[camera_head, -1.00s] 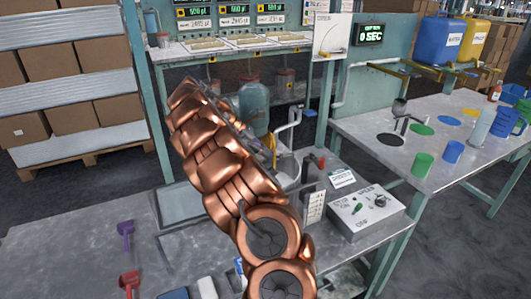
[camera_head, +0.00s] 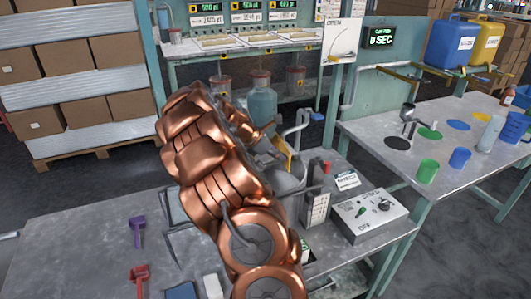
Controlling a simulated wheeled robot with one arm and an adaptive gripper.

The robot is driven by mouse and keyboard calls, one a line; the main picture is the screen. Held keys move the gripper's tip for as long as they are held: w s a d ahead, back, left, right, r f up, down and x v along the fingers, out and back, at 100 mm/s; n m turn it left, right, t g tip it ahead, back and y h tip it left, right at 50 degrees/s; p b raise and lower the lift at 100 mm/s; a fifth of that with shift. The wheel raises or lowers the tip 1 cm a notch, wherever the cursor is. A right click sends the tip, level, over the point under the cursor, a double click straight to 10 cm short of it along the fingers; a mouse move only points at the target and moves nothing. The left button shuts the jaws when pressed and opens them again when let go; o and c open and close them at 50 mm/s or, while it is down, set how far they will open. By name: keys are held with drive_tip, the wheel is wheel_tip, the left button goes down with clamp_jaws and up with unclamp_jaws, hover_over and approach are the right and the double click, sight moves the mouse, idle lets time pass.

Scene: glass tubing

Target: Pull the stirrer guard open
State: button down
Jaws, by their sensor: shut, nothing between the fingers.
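My copper arm rises from the bottom middle and covers much of the bench. My gripper is hidden behind it, so its fingers do not show. A grey round vessel (camera_head: 289,178) stands just right of the arm, partly covered, with a yellow piece above it. Thin dark edges (camera_head: 172,242) show left of the arm. I cannot tell whether they belong to the stirrer guard. The guard itself is not clearly visible, and I cannot tell how far open it is.
A purple scoop (camera_head: 137,229) and a red scoop (camera_head: 139,276) lie on the bench at the left. A glass bottle (camera_head: 262,101) stands behind the arm. Green (camera_head: 428,171) and blue (camera_head: 460,158) cups stand on the right table. The left bench is mostly clear.

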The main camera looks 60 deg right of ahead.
drive_tip(key=shift+s+d+n+t+h+p, duration=0.2)
drive_tip(key=shift+s+n+t+h+p, duration=0.15)
drive_tip(key=shift+n+p, duration=0.35)
drive_tip(key=shift+w+a, duration=0.3)
drive_tip(key=shift+a, duration=0.15)
drive_tip(key=w+a+f+b+v, duration=0.1)
drive_tip(key=v, duration=1.1)
drive_tip(key=shift+f, duration=0.2)
